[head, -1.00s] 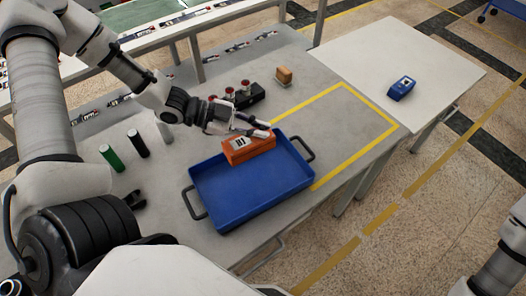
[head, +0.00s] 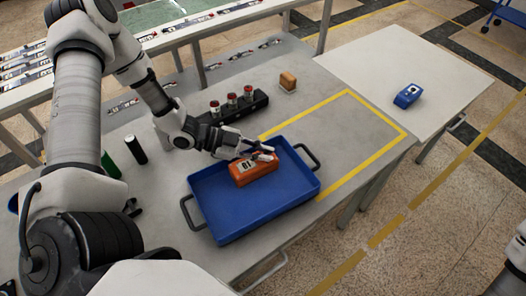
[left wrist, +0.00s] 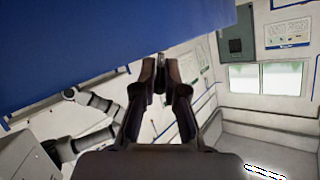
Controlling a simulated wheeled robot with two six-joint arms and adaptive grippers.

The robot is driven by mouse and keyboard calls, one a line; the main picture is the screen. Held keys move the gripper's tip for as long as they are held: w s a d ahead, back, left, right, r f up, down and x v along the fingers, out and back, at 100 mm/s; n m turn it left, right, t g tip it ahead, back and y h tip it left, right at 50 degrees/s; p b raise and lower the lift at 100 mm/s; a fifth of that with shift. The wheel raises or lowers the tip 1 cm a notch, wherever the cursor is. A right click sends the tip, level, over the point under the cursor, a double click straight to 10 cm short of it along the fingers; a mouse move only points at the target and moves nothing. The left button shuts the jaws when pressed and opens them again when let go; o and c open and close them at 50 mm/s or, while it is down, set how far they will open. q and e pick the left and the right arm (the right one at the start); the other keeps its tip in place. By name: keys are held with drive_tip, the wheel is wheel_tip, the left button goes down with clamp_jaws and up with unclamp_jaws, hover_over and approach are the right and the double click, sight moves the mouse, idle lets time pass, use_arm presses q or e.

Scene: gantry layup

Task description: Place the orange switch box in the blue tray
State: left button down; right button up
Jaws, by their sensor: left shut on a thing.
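The orange switch box (head: 252,171), with a white label, is within the outline of the blue tray (head: 228,219), toward its far side. Whether it touches the tray floor I cannot tell. My left gripper (head: 262,155) reaches in from the left and is shut on the box at its upper far side. My right gripper is out of view.
A black holder with red-topped pieces (head: 247,105) and a small orange-brown block (head: 288,81) stand behind the tray. Green (head: 109,164) and black (head: 135,150) cylinders stand left. A blue device (head: 407,96) lies on the white table (head: 375,62). The yellow-outlined area is partly clear.

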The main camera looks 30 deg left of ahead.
use_arm(q)
drive_tip(key=c, duration=1.3)
unclamp_jaws()
drive_tip(key=shift+o, duration=0.4)
drive_tip(key=shift+f, duration=0.1)
drive_tip(key=shift+a+r+p, duration=0.15)
drive_tip(key=shift+r+p, duration=0.15)
drive_tip(key=shift+r, duration=0.1)
drive_tip(key=p+v, duration=0.8)
drive_tip(key=v, duration=0.2)
drive_tip(key=shift+s+a+r, duration=0.15)
drive_tip(key=shift+a+r, duration=0.05)
drive_tip(key=shift+r, duration=0.1)
drive_tip(key=shift+s+a+p, duration=0.2)
drive_tip(key=shift+a+p, duration=0.1)
drive_tip(key=shift+p, duration=0.1)
drive_tip(key=shift+a+f, duration=0.15)
drive_tip(key=shift+f, duration=0.05)
